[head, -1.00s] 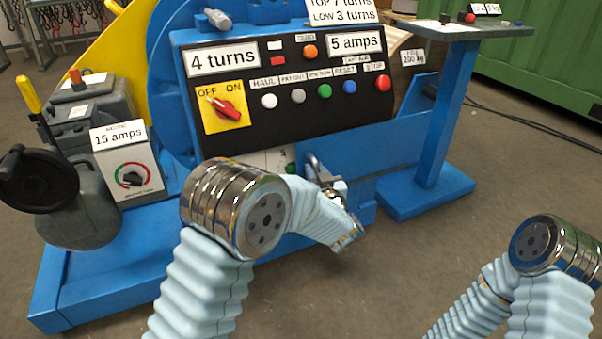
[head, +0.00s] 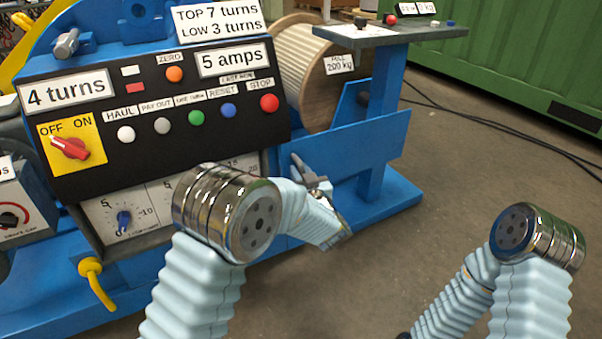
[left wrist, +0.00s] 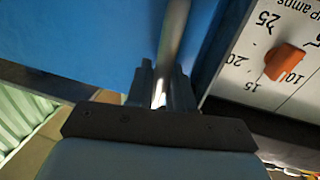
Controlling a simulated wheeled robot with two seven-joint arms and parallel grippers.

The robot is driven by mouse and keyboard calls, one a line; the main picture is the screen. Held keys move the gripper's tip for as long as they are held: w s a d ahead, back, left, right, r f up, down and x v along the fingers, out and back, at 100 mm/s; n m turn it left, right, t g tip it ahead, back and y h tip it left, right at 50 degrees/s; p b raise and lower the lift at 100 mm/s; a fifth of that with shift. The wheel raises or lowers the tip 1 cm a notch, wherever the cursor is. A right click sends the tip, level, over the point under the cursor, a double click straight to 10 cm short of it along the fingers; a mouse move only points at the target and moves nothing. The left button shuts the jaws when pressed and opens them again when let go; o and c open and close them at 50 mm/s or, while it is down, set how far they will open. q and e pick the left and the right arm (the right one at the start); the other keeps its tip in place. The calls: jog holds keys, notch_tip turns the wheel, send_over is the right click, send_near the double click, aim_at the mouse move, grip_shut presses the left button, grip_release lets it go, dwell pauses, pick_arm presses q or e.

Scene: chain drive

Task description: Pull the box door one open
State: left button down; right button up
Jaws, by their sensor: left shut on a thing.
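My left gripper (head: 314,183) is at the lower right of the black control panel (head: 150,110), partly hidden by my own arm. In the left wrist view, my left gripper (left wrist: 160,90) is shut on a round metal bar handle (left wrist: 173,40). The bar runs in front of a flat blue panel (left wrist: 90,40), which looks like the box door. A white dial plate with an orange knob (left wrist: 284,62) shows uncovered beside it. In the head view, a blue panel (head: 360,143) stands to the right of the box. My right gripper is out of view.
The white dial plate (head: 104,215) with a blue knob shows under the control panel. A wooden drum (head: 305,65) and a grey-topped blue stand (head: 382,100) are at the right.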

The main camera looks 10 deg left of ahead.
pick_arm(q)
jog(key=shift+w+d, duration=0.15)
jog(key=shift+d, duration=0.15)
jog(key=c, duration=1.2)
grip_release()
jog(key=shift+o, duration=0.2)
jog(key=v, duration=1.4)
jog(key=shift+p, duration=0.45)
jog(key=shift+w+a, duration=0.1)
